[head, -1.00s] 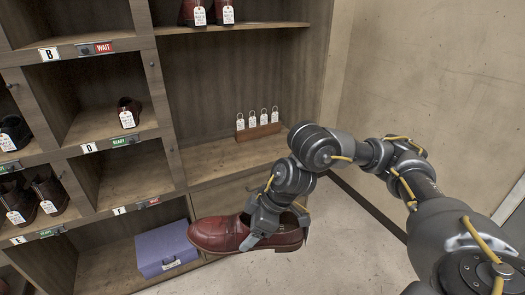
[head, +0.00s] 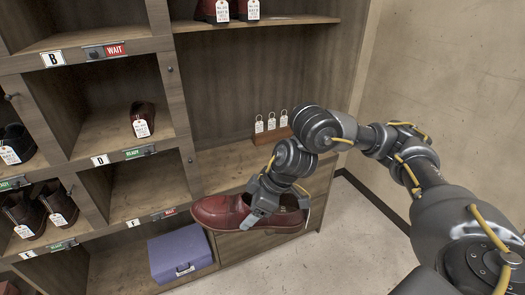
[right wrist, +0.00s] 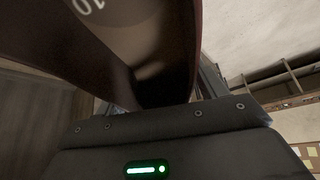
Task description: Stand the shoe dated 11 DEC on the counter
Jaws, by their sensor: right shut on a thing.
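A dark red loafer (head: 220,212) is in my right gripper (head: 262,212), which is shut on it. The shoe is held roughly level, toe to the left, in front of the lower drawer front. A pale tag edge shows at its heel, but no date can be read. My left gripper is not in view. No counter can be made out for certain; a wooden ledge (head: 222,172) lies behind the shoe.
A rack with several tags (head: 270,125) stands on the ledge. Cubbies at left hold tagged shoes, one small brown shoe (head: 142,118) among them. A purple box (head: 180,252) sits in the lower cubby. Two tagged red shoes (head: 228,10) are on the upper shelf. Open floor lies at right.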

